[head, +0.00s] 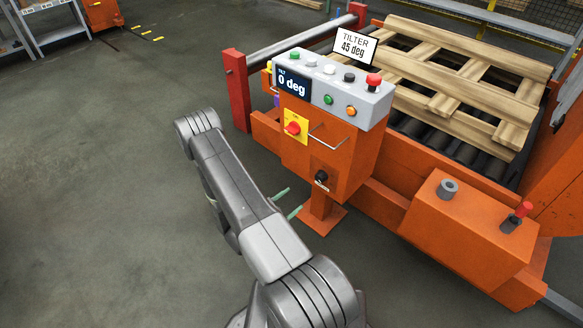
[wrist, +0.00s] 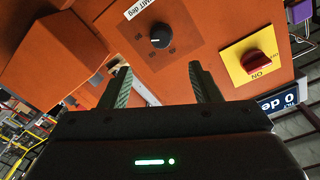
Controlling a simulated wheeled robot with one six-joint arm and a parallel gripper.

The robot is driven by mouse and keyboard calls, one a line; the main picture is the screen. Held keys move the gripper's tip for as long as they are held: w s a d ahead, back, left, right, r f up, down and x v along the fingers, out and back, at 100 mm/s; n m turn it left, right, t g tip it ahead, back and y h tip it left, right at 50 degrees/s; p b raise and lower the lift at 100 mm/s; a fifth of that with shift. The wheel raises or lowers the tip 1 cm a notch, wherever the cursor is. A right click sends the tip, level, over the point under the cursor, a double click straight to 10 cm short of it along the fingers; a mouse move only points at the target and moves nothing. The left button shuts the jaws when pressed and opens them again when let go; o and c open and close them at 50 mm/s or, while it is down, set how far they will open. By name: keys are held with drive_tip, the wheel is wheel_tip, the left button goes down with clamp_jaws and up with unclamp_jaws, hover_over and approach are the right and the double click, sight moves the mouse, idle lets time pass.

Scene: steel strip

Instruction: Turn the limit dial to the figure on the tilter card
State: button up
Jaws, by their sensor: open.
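The limit dial (head: 321,177) is a small black knob low on the orange control box; it shows larger in the wrist view (wrist: 160,36), with a white pointer mark. The figures around it are too small to read. The tilter card (head: 355,46) on top of the box reads "TILTER 45 deg". The display (head: 292,83) reads "0 deg". My gripper (head: 288,202) is open and empty, left of the dial in the head view. In the wrist view its two fingers (wrist: 160,77) are spread below the dial, not around it.
A red rotary switch on a yellow plate (wrist: 248,63) sits near the dial. A metal handle (head: 327,137) juts from the box above the dial. Buttons and a red mushroom knob (head: 373,82) line the top. Wooden pallets (head: 455,70) lie behind. Open floor (head: 100,210) is at left.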

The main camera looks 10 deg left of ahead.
sight(318, 179)
drive_tip(key=b+x, duration=0.1)
drive_tip(key=x, duration=1.2)
drive_tip(key=shift+w+d, duration=0.1)
drive_tip(key=shift+w, duration=0.25)
drive_tip(key=c, duration=1)
